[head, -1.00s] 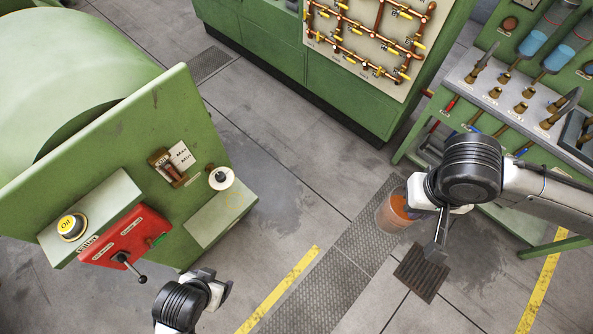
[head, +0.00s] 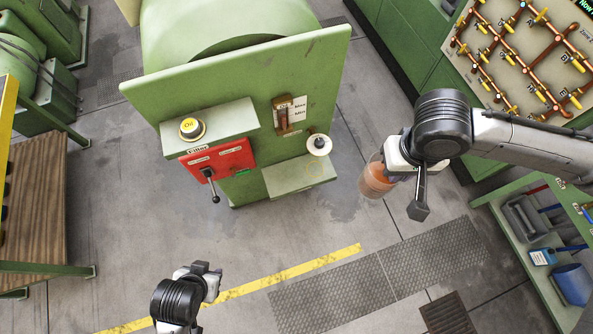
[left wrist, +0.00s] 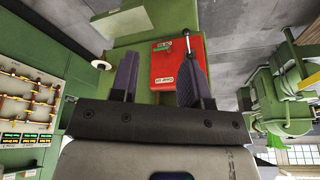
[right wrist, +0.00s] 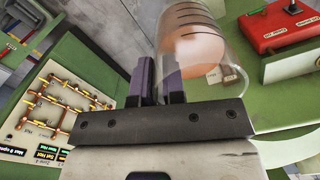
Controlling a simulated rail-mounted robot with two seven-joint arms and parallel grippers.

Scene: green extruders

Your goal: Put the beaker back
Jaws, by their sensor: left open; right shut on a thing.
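The beaker (head: 374,183) is clear, with orange-brown content, and hangs above the floor right of the green extruder (head: 235,85). My right gripper (head: 391,163) is shut on its wall; one finger is against the glass in the right wrist view, where the beaker (right wrist: 197,42) looks tilted. The extruder's low green ledge (head: 292,183) carries a faint yellow ring beside a white round fitting (head: 319,145). The beaker is apart from this ledge. My left gripper (head: 208,269) is open and empty in front of the extruder; its spread fingers (left wrist: 157,78) show in the left wrist view.
A pipe board (head: 525,55) stands at upper right, a green tool bench (head: 525,240) at right, a wooden-topped table (head: 35,200) at left. The floor between is open.

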